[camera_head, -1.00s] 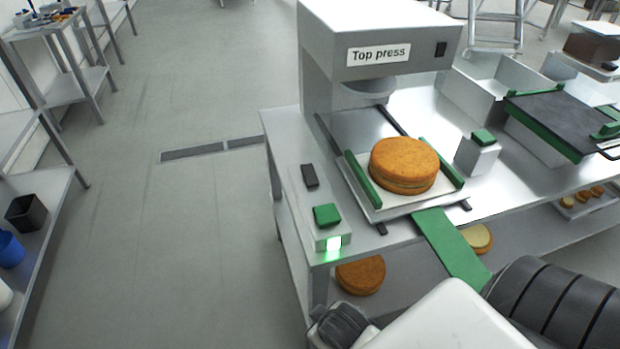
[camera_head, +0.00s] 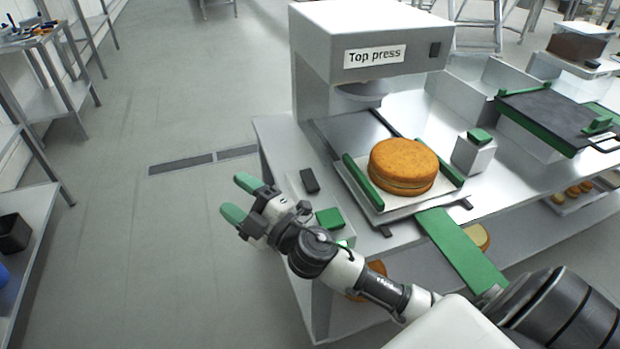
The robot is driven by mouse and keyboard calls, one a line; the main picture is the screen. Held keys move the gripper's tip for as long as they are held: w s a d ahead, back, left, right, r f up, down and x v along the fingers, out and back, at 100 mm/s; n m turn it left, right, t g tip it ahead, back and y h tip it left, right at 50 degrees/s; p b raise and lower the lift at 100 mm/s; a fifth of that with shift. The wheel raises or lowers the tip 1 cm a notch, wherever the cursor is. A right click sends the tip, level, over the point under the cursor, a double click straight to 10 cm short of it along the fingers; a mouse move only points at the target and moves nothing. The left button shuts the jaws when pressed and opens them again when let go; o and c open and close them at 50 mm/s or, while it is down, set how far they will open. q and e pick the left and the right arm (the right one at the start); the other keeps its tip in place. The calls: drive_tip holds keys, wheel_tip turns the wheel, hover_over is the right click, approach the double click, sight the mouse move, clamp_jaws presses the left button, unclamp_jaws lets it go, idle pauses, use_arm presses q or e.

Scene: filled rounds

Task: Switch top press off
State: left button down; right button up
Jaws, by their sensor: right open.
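The top press (camera_head: 318,62), a white machine with a "Top press" label, stands on the metal bench. Its control box at the bench's left end carries a black switch (camera_head: 310,180) and a green button (camera_head: 329,217). The lit green lamp (camera_head: 343,243) on the box's front is partly hidden by my right arm. My right gripper (camera_head: 240,198) is open and empty, with green fingertips pointing left. It is left of the control box, apart from the switch and button. A filled round cake (camera_head: 403,165) sits on the press's tray (camera_head: 378,213). My left gripper is out of view.
A white block with a green top (camera_head: 473,155) stands right of the cake. More rounds lie on the lower shelf, one (camera_head: 374,269) behind my arm.

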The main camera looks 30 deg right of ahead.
drive_tip(key=a+r+n+g+y, duration=0.1)
drive_tip(key=a+n+g+y, duration=0.3)
drive_tip(key=n+g+y, duration=0.55)
drive_tip(key=n+g+h, duration=0.6)
drive_tip(key=n+h, duration=0.1)
drive_tip(key=h, duration=1.2)
approach(310, 179)
drive_tip(key=x, duration=0.9)
